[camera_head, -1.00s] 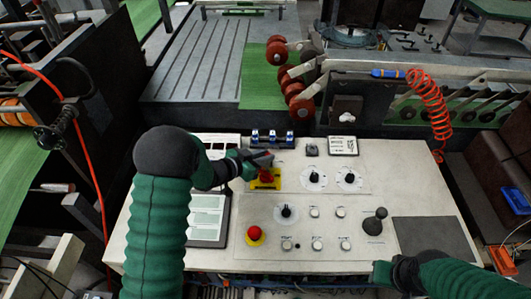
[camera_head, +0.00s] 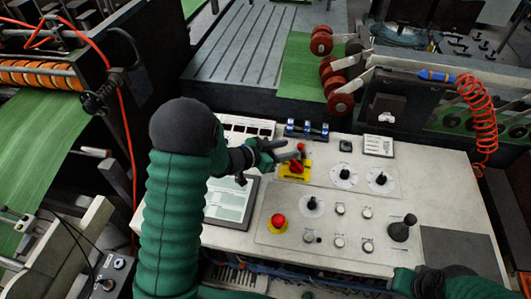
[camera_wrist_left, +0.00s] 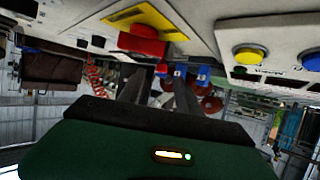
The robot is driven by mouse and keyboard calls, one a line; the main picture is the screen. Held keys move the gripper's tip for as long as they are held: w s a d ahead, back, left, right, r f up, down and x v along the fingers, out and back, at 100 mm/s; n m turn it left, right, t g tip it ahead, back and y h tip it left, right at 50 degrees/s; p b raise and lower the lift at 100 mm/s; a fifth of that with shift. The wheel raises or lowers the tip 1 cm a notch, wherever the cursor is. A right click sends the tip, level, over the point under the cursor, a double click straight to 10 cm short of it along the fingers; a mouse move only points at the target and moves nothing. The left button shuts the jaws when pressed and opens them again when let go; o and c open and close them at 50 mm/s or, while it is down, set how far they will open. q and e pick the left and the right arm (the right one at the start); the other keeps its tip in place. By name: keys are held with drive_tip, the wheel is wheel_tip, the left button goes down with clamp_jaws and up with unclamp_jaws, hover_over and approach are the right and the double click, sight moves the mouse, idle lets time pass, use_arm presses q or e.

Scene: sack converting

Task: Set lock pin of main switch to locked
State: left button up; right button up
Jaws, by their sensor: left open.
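The main switch (camera_head: 296,167) is a red rotary knob on a yellow plate (camera_head: 306,172) at the upper middle of the control panel. A small red piece (camera_head: 301,147) shows just behind it; I cannot tell whether it is the lock pin or whether it is locked. My left gripper (camera_head: 288,150) is open, its fingers just behind and left of the knob.
The pale control panel (camera_head: 370,215) carries a red emergency button (camera_head: 278,222), black dials, white buttons and a joystick (camera_head: 402,228). Blue-ended clamps (camera_head: 307,130) stand behind the switch. A screen (camera_head: 230,203) lies at left. A coiled red hose (camera_head: 480,112) hangs at right.

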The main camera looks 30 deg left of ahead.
use_arm(q)
drive_tip(key=v, duration=1.1)
drive_tip(key=shift+s+a, duration=0.3)
drive_tip(key=shift+a, duration=0.05)
